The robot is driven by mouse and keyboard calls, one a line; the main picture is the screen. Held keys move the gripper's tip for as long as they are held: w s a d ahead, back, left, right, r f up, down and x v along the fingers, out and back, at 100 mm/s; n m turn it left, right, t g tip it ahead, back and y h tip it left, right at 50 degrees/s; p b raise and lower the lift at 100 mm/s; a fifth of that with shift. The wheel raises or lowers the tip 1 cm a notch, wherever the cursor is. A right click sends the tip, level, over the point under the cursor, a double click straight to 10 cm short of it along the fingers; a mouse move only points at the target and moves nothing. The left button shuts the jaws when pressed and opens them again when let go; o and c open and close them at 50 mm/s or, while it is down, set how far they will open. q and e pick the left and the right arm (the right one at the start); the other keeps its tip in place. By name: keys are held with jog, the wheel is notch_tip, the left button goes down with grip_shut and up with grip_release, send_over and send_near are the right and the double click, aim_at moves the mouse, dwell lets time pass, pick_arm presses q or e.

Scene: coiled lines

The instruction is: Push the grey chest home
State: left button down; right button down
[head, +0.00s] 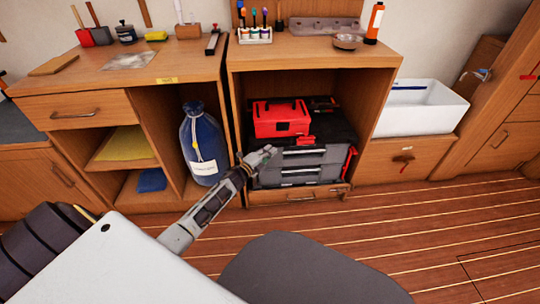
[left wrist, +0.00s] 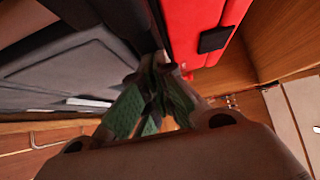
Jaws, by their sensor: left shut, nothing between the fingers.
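The grey chest (head: 300,160) is a dark grey box with drawers and red side latches, standing in the open bay of the middle cabinet. It also shows large at the left of the left wrist view (left wrist: 65,75). My left gripper (head: 268,154) is at the chest's front left in the head view, fingers shut and empty. In the left wrist view its green-padded fingers (left wrist: 150,95) are together, close to the chest. I cannot tell whether they touch it. The gripper hides part of the chest's left front. My right gripper is not in view.
A red toolbox (head: 281,119) sits on the chest. The cabinet's side walls and shallow drawer (head: 298,195) frame the bay. The plank floor (head: 400,235) in front is clear.

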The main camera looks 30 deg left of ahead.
pick_arm(q)
jog(key=shift+w+a, duration=0.35)
jog(key=shift+w, duration=0.2)
jog(key=shift+w+a+r, duration=0.1)
jog(key=shift+a+r, duration=0.05)
jog(key=shift+r, duration=0.05)
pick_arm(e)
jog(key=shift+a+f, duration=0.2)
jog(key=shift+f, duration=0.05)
